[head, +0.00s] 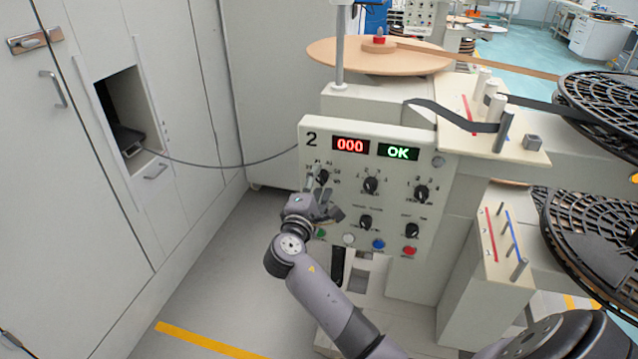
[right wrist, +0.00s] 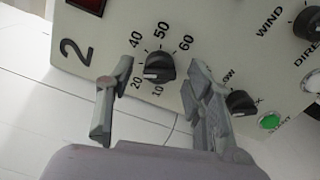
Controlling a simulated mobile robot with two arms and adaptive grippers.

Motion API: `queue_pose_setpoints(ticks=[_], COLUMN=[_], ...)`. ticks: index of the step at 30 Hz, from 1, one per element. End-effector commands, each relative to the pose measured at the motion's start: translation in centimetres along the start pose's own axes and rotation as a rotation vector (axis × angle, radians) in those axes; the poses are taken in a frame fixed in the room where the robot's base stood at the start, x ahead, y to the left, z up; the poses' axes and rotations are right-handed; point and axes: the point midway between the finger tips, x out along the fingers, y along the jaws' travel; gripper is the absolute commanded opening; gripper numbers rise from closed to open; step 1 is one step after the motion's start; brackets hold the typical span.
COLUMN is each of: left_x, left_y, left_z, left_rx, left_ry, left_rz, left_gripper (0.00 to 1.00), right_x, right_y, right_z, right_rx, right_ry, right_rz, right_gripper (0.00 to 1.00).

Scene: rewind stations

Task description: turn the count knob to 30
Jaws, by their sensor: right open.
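The count knob (right wrist: 160,67) is black with a white mark, on the panel of station 2, with a printed scale around it. In the right wrist view its white mark points left and slightly down, close to the 20. The 30 seems hidden behind a finger. My right gripper (right wrist: 162,76) is open, with one finger on each side of the knob; I cannot tell whether either touches it. In the head view the count knob (head: 323,177) shows just above my right gripper (head: 324,196). My left gripper is not in view.
The panel (head: 440,140) has a red 000 display (head: 350,145), a green OK display (head: 398,152), other black knobs and several coloured buttons below. Black reels (head: 600,100) stand at the right. White cabinets (head: 100,200) line the left. Floor between is clear.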

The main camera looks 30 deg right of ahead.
Motion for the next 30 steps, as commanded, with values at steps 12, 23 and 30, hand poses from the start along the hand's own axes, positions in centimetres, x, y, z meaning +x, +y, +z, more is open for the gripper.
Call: queue_pose_setpoints(ticks=[12,23,30], left_x=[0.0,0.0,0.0], left_y=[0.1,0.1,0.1], left_z=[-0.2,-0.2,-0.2], left_rx=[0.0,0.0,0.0], left_ry=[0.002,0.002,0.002], left_rz=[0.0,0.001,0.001], left_gripper=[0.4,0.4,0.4], right_x=[-8.3,-11.4,-11.4], right_y=[-0.1,-0.1,-0.1], right_z=[-0.1,0.0,0.0], right_rx=[0.001,-0.001,-0.001], right_ry=[0.003,0.0,0.0], right_rz=[-0.004,-0.002,-0.001], right_gripper=[0.48,0.48,0.48])
